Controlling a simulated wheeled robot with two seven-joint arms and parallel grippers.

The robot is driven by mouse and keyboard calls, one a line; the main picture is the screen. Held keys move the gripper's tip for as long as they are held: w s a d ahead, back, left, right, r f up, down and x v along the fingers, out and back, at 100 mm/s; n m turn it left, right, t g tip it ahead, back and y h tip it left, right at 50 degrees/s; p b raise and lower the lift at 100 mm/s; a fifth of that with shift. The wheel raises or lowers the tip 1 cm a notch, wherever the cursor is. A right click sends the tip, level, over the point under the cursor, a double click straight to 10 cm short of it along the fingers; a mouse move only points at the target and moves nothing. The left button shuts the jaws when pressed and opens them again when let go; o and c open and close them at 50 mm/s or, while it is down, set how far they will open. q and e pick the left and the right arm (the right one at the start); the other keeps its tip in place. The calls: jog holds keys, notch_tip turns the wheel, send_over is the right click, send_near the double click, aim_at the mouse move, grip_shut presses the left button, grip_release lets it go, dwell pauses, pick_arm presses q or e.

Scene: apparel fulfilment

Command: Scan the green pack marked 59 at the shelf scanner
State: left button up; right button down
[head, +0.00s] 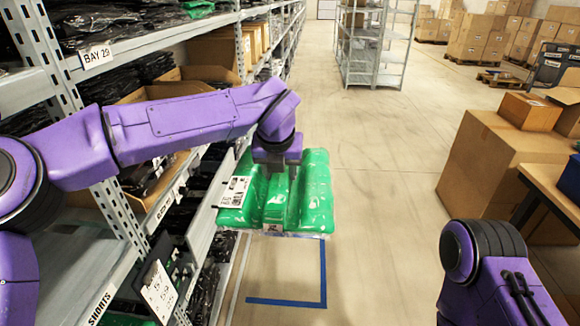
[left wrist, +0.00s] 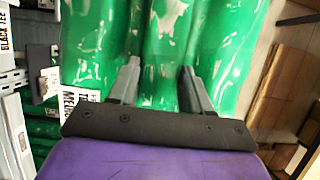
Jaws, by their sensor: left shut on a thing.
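A shiny green plastic pack (head: 312,195) with a white label (head: 234,192) on its left side hangs out over the aisle, beside the shelf. My left gripper (head: 278,170) points down and is shut on the pack's middle fold. In the left wrist view the green pack (left wrist: 90,45) fills the upper part, with my two fingers (left wrist: 158,85) pressed into it. I cannot read a 59 on the pack. I cannot make out a scanner for certain. My right gripper is out of the picture.
The shelf rack (head: 95,58) with dark packs and cardboard boxes runs along the left, close to my left arm. Blue floor tape (head: 323,275) lies below the pack. Large cartons (head: 490,160) stand on the right. The aisle floor ahead is clear.

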aim_at(249, 174)
pick_arm(q)
jog(key=a+f+b, duration=0.1)
jog(key=a, duration=0.1)
jog(key=a+f+b, duration=0.1)
jog(key=a, duration=0.1)
jog(key=a+f+b, duration=0.1)
jog(key=a, duration=0.2)
jog(key=shift+w+f, duration=0.1)
jog(key=shift+w, duration=0.05)
jog(key=shift+a, duration=0.1)
jog(key=shift+r, duration=0.2)
jog(key=d+r+p, duration=0.1)
jog(key=r+p, duration=0.1)
jog(key=d+r+p, duration=0.2)
jog(key=r+p, duration=0.1)
jog(key=d+r+p, duration=0.2)
jog(key=shift+d+r+p, duration=0.15)
jog(key=shift+r+p, duration=0.15)
jog(key=shift+r, duration=0.1)
jog(key=shift+d+r, duration=0.25)
jog(key=shift+d, duration=0.05)
jog(key=shift+f, duration=0.2)
